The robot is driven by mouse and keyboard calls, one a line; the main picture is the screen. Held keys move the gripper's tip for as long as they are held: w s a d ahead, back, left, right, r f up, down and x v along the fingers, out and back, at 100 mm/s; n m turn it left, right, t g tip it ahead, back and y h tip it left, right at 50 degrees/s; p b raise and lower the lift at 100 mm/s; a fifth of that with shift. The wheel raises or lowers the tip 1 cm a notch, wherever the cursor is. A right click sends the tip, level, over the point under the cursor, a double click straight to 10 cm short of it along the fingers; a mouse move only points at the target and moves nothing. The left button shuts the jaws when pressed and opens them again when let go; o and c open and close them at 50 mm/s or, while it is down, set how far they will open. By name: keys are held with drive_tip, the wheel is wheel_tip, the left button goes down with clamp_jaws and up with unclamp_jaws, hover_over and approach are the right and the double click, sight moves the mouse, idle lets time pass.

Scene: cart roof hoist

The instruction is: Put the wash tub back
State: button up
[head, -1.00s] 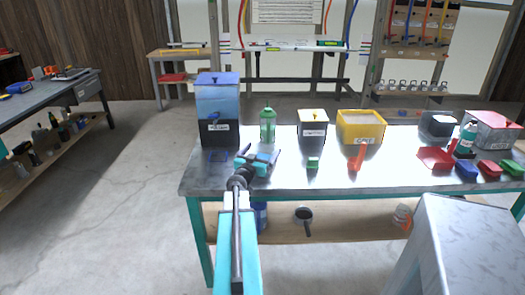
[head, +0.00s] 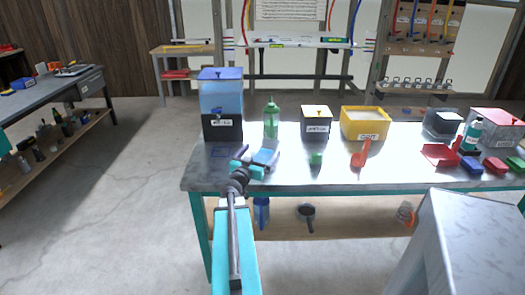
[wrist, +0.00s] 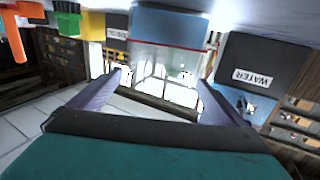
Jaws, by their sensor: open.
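A small light-blue tub, which I take to be the wash tub (head: 265,156), stands near the front left of the steel-topped bench (head: 330,183). In the wrist view the tub (wrist: 170,27) shows upside down, just beyond the fingertips, with a red line along it. My gripper (head: 254,161) is at the tub's near side, low over the bench.
A blue-lidded WATER dispenser (head: 221,105) stands behind left, with a blue-outlined patch (head: 222,153) on the bench before it. A green bottle (head: 271,120), a yellow bin (head: 364,125) and scoops stand rightward. A grey block (head: 465,240) rises at front right.

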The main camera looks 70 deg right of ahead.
drive_tip(key=a, duration=0.3)
drive_tip(key=shift+a+b, duration=0.15)
drive_tip(key=shift+b, duration=0.2)
drive_tip(key=shift+r+p, duration=0.15)
drive_tip(key=shift+p, duration=0.4)
drive_tip(key=a+p, duration=0.2)
drive_tip(key=p, duration=0.2)
drive_tip(key=shift+w, duration=0.1)
drive_tip(key=shift+w+a+f+p, duration=0.1)
drive_tip(key=shift+a+f+p, duration=0.1)
drive_tip(key=shift+p, duration=0.2)
